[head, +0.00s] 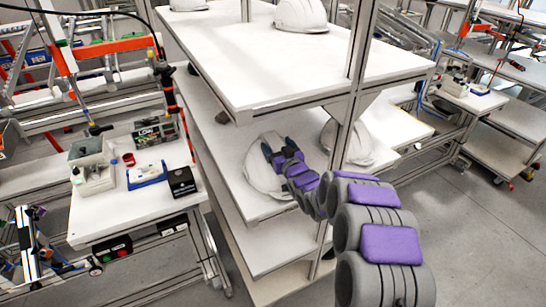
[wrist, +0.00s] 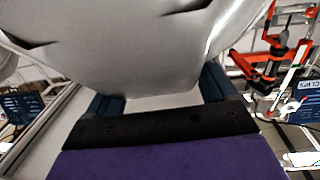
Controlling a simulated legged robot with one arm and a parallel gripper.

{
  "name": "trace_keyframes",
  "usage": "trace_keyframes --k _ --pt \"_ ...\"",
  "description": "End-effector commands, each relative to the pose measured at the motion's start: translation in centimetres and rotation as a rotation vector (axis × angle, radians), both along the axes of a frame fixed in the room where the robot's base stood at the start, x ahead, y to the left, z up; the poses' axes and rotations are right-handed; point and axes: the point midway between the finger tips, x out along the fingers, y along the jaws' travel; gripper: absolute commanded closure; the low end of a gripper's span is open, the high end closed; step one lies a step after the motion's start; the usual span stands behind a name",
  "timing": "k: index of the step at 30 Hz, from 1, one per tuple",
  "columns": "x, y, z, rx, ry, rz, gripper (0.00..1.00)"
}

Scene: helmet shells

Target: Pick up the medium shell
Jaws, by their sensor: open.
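A white helmet shell (head: 262,172) sits on the middle shelf (head: 226,142) of the rack in the head view, partly hidden by my gripper (head: 280,154). My gripper reaches in at that shell, its dark fingers over the shell's upper right part. In the wrist view a pale shell (wrist: 130,45) fills the upper middle, very close in front of my open gripper (wrist: 155,105), its lower edge between the blue fingers. I cannot tell whether the fingers touch it. Another white shell (head: 346,143) stands on the same shelf to the right, behind the post. Which shell is the medium one I cannot tell.
The top shelf (head: 260,75) holds a white shell (head: 300,15) and part of another (head: 188,4). A metal post (head: 350,100) rises close to my arm. A workbench (head: 120,205) with boxes stands at left.

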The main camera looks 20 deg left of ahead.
Motion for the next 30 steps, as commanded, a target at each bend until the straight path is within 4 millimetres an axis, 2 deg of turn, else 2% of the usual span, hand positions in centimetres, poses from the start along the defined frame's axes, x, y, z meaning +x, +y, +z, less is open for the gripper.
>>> trace_keyframes --k 6,30 --pt "0.01 -0.01 0.1 0.001 -0.001 0.0 0.16" --pt "0.04 0.05 -0.09 -0.001 0.001 0.001 0.92"
